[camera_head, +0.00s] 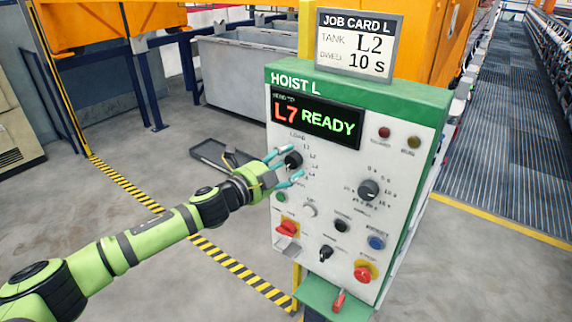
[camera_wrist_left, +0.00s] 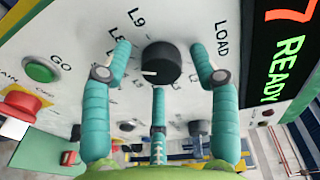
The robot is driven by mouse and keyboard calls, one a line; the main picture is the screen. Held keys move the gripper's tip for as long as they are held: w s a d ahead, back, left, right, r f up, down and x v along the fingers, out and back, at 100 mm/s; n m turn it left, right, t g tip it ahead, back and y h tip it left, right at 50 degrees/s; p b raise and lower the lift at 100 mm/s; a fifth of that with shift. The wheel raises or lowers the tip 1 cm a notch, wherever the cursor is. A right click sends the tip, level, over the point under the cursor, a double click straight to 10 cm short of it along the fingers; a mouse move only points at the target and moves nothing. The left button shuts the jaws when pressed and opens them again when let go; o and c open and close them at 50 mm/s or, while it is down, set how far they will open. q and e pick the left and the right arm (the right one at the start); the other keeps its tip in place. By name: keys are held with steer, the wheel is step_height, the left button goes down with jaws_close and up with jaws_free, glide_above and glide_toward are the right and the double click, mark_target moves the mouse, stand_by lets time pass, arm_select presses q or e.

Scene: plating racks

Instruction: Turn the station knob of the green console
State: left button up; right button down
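The green-topped console (camera_head: 350,92) is labelled HOIST L, and its display (camera_head: 316,119) reads L7 READY. The black station knob (camera_head: 293,160) is on the left of the panel, among the station labels. It also shows in the left wrist view (camera_wrist_left: 162,62), with a white pointer mark towards the lower left. My left gripper (camera_head: 283,168) is open in front of the panel. My right gripper is in neither view.
The panel has a second knob (camera_head: 369,189), a green button (camera_head: 281,197), a blue button (camera_head: 376,242) and red switches (camera_head: 287,229). A grey tank (camera_head: 240,75) stands behind.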

arm_select(q)
steer(key=shift+s, duration=0.15)
steer(key=v, duration=1.1)
steer(key=shift+s+a, duration=0.25)
steer(key=shift+a, duration=0.1)
